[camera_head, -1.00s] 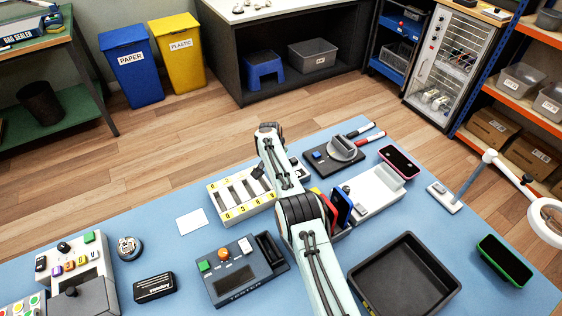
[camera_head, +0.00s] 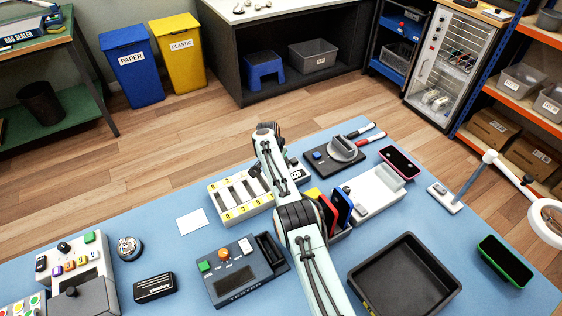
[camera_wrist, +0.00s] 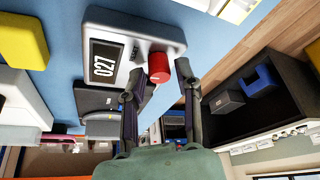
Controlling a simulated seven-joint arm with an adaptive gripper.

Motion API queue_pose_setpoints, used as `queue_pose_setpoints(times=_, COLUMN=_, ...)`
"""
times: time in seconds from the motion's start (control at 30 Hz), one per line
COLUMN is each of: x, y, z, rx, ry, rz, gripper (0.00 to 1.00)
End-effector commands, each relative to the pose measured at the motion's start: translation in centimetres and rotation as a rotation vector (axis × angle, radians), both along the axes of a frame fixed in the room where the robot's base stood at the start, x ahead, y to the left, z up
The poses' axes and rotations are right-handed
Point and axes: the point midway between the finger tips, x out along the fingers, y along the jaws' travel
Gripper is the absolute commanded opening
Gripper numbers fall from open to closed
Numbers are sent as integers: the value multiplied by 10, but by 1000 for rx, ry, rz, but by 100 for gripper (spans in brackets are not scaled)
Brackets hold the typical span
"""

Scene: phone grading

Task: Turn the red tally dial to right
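The red tally dial (camera_wrist: 158,67) sticks out from the corner of a grey counter box (camera_wrist: 115,18). The box has a black display (camera_wrist: 103,62) with pale digits. In the wrist view my gripper (camera_wrist: 160,82) is open, with its two fingers apart on either side of the dial's lower part. I cannot tell whether either finger touches it. In the head view, part of the counter (camera_head: 298,173) shows just right of my arm. The dial and my fingertips are hidden there.
A black tray (camera_head: 404,275) and a tester box (camera_head: 237,272) lie nearer. Bare blue tabletop (camera_head: 180,262) shows at left.

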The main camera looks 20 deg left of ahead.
Motion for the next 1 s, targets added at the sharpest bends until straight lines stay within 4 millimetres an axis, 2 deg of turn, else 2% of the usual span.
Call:
queue_pose_setpoints(times=0.17, x=-1, y=0, z=6, rx=3, ry=-2, rz=-3, gripper=32)
queue_pose_setpoints(times=0.37, x=-11, y=2, z=29, rx=3, ry=0, rz=-1, gripper=32)
queue_pose_setpoints(times=0.6, x=-32, y=6, z=79, rx=1, ry=-2, rz=2, gripper=32)
queue_pose_setpoints(times=0.7, x=-38, y=7, z=95, rx=1, ry=-2, rz=2, gripper=32)
queue_pose_setpoints(times=0.8, x=-43, y=7, z=105, rx=0, ry=-2, rz=1, gripper=32)
queue_pose_setpoints(times=1.0, x=-46, y=7, z=111, rx=0, ry=0, rz=0, gripper=32)
